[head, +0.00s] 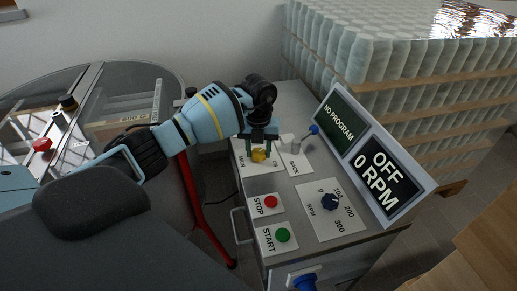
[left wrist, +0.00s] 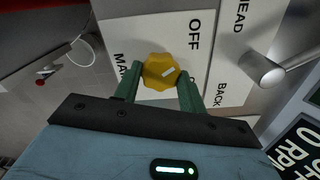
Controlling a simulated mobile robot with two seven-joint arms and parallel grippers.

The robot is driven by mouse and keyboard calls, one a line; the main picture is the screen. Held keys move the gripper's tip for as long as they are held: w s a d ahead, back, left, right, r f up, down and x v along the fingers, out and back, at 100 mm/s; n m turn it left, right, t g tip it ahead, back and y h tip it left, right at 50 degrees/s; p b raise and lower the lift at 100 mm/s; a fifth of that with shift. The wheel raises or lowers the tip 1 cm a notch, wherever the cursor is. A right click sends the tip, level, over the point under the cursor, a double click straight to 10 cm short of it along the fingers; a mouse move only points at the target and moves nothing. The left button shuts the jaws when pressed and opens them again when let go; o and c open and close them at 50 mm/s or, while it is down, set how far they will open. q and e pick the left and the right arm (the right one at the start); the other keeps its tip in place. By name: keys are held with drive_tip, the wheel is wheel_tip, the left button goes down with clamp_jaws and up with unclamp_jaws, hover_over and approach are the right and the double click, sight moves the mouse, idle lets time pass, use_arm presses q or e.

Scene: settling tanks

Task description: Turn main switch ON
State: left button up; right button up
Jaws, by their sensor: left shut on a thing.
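The main switch is a yellow lobed knob (head: 259,156) on a white plate (head: 263,172) at the far left of the control panel. In the left wrist view the knob (left wrist: 160,71) has a pale mark on its face, and the plate reads OFF and, partly hidden, MAIN. My left gripper (head: 261,151) comes down on the knob from above. In the left wrist view its green fingers (left wrist: 158,86) are shut on the knob, one on each side. Any ON label is not readable. My right gripper is not in view.
The tilted display (head: 376,179) reads NO PROGRAM and OFF 0 RPM. Nearer are the red STOP button (head: 270,202), green START button (head: 283,235) and dark-blue RPM knob (head: 330,202). Stacked pale containers (head: 390,60) stand behind.

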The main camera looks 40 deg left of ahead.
use_arm(q)
drive_tip(key=shift+r, duration=0.1)
drive_tip(key=m, duration=1.1)
drive_tip(key=shift+m+b, duration=0.35)
drive_tip(key=shift+m, duration=0.85)
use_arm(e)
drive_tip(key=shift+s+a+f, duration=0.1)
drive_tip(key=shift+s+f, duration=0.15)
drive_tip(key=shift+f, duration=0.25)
use_arm(q)
drive_tip(key=o, duration=1)
drive_tip(key=shift+c, duration=0.2)
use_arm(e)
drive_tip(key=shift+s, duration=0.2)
